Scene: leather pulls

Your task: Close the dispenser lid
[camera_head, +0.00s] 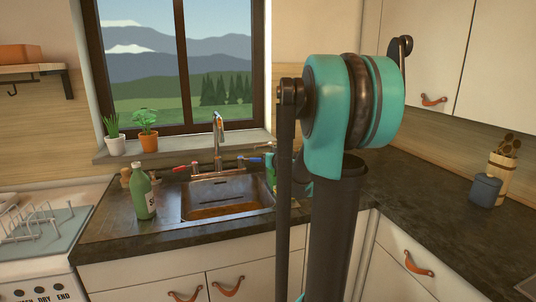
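No dispenser or lid can be made out for certain. A white appliance (40,289) is at the lower left edge, with lettering that reads "DRY" and "END" on its front strip. Only its top part shows, and the rest is cut off by the frame. My arm stands large in the middle right and hides part of the counter and sink area. My gripper cannot be made out in this view.
A dark counter (420,192) holds a sink (228,193), a green bottle (143,196) and a blue canister (485,191). A white dish rack (42,222) stands at the left. Cabinet doors with leather pulls (418,265) line the front below the counter.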

